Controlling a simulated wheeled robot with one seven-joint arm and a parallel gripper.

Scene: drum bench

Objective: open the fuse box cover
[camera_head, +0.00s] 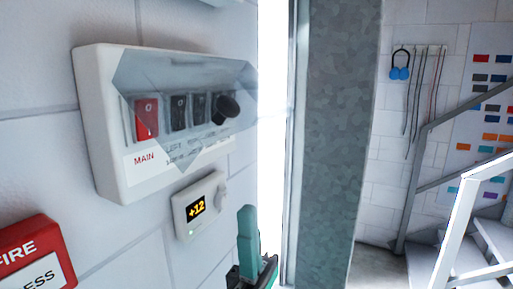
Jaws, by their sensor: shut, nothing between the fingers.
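The white fuse box (108,172) is fixed to the wall at the left. Its clear see-through cover (190,72) lies over a row of switches. Through it I see a red switch (146,118) above the label "MAIN", and dark switches (178,112) beside it. A round black knob (225,107) sits at the right end of the row. I cannot tell whether the cover's lower edge stands slightly off the box. My gripper (257,240), with teal fingers, is shut and empty. It shows below and right of the fuse box, apart from the cover.
A small thermostat (199,205) reading "+12" is on the wall just left of my gripper. A red fire sign or box (35,255) is at lower left. A grey speckled post (338,140) stands right of a bright gap. Stairs with a railing (458,215) are at far right.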

